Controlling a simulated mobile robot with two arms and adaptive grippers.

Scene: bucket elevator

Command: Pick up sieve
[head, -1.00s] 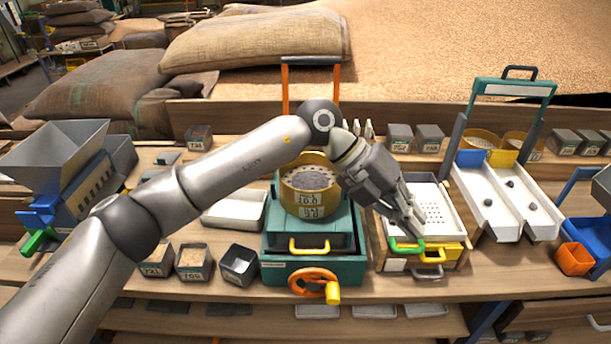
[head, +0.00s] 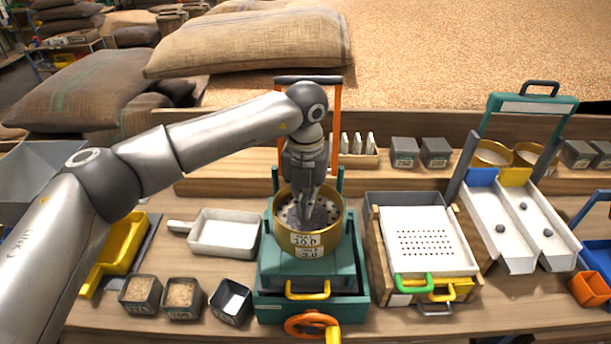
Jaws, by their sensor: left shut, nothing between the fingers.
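A round brass-coloured sieve (head: 305,240) with white labels on its front sits on top of the teal shaker machine (head: 308,268) in the middle of the bench. My left gripper (head: 307,219) points straight down into the sieve's opening. Its fingers are shut with nothing between them, and they hide part of the sieve's inside. I cannot tell whether the fingertips touch the sieve floor. My right gripper is not in view.
A white scoop tray (head: 226,232) and several small bins (head: 181,297) lie left of the machine. A perforated tray box (head: 424,240) stands close on the right. An orange-posted frame (head: 337,120) rises behind the sieve. Two more brass sieves (head: 489,155) stand at the back right.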

